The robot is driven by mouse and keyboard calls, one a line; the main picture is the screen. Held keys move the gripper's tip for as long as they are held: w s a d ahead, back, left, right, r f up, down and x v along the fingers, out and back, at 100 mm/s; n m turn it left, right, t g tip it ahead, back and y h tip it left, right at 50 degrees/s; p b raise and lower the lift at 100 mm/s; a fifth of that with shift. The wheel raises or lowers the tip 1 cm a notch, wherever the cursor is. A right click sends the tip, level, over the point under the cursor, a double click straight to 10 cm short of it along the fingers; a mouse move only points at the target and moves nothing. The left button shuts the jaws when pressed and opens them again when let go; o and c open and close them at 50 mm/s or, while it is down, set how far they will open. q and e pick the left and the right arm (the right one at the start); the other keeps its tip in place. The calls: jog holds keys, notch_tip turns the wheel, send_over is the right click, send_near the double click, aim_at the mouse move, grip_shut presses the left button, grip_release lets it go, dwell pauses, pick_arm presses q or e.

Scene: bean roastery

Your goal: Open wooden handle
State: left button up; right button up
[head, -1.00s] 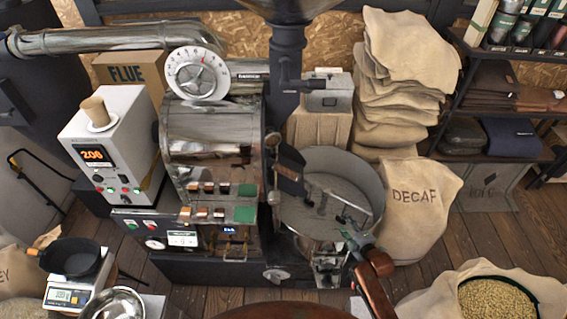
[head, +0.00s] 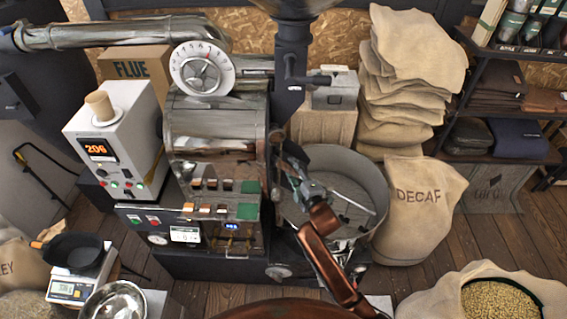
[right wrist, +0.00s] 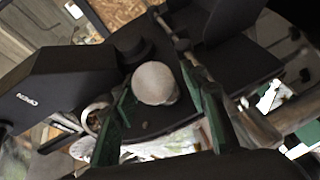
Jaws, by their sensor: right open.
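The wooden handle shows in the right wrist view as a pale round knob (right wrist: 155,83) on a dark mount. A black part (right wrist: 62,85) beside it bears the word OPEN. My right gripper (right wrist: 160,115) is open, with its green-padded fingers on either side of the knob. I cannot tell whether either finger touches it. In the head view my right gripper (head: 298,182) is at the roaster's front, over the left side of the round cooling tray (head: 374,180). My gripper and the dark door parts hide the handle there. My left gripper is not in view.
The roaster drum housing (head: 213,130) stands just left of my right gripper. A DECAF sack (head: 420,215) is right of the tray. An open sack of beans (head: 435,303) is at the lower right. A scale (head: 68,290) with a dark pan is at the lower left.

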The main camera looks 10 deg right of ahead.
jog(key=w, duration=0.5)
jog(key=shift+a+f, duration=0.4)
grip_shut()
dwell(0.4)
